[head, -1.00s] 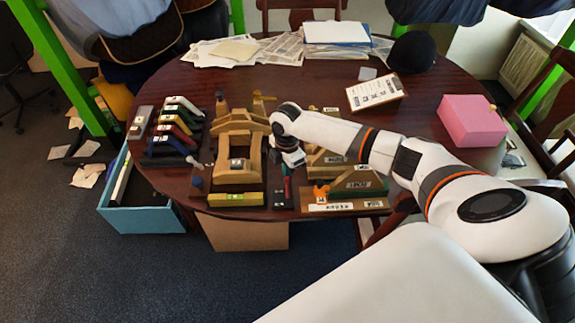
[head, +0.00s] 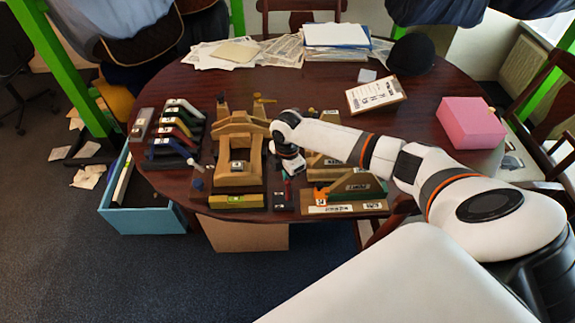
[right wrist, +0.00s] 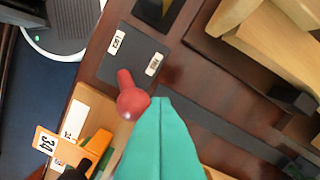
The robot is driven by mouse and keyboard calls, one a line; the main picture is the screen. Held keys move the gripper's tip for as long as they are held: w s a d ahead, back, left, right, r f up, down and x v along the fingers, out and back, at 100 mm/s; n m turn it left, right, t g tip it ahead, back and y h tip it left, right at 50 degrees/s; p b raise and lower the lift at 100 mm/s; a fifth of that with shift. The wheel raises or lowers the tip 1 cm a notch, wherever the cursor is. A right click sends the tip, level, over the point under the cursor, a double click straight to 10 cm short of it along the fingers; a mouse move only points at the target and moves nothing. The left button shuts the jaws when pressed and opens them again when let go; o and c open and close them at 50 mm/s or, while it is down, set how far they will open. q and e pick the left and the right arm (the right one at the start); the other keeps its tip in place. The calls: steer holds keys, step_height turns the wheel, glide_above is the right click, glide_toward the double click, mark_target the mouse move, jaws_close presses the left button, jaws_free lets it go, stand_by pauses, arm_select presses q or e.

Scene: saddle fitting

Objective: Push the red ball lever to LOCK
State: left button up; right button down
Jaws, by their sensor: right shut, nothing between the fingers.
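The red ball lever (right wrist: 131,102) shows in the right wrist view, its short stem pointing up toward a dark plate (right wrist: 135,57) with two small white labels whose text I cannot read surely. In the head view the dark plate (head: 282,205) lies at the table's near edge, and the ball is mostly hidden by my gripper. My right gripper (right wrist: 167,102) is shut and empty, its teal fingers pressed together just right of the ball. I cannot tell whether they touch it. The right gripper in the head view (head: 293,168) hangs over the lever. My left gripper is not in view.
A wooden saddle fixture (head: 238,175) stands left of the gripper. A labelled wooden board with an orange clamp (head: 321,195) stands right. A yellow level block (head: 236,201) lies in front of the fixture.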

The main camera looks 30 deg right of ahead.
mark_target(288, 190)
steer(key=shift+s+a+f+p, duration=0.1)
steer(key=shift+s+a+p, duration=0.3)
steer(key=shift+s+p, duration=0.3)
steer(key=shift+s+a+f+p, duration=0.1)
steer(key=shift+s+a+p, duration=0.3)
steer(key=shift+s+p, duration=0.25)
steer(key=shift+w+d+b, duration=0.3)
steer(key=shift+w+b, duration=0.05)
steer(key=shift+w, duration=0.15)
steer(key=shift+w+d+r, duration=0.1)
steer(key=shift+w+r, duration=0.05)
step_height(288, 190, up, 7)
steer(key=p, duration=0.7)
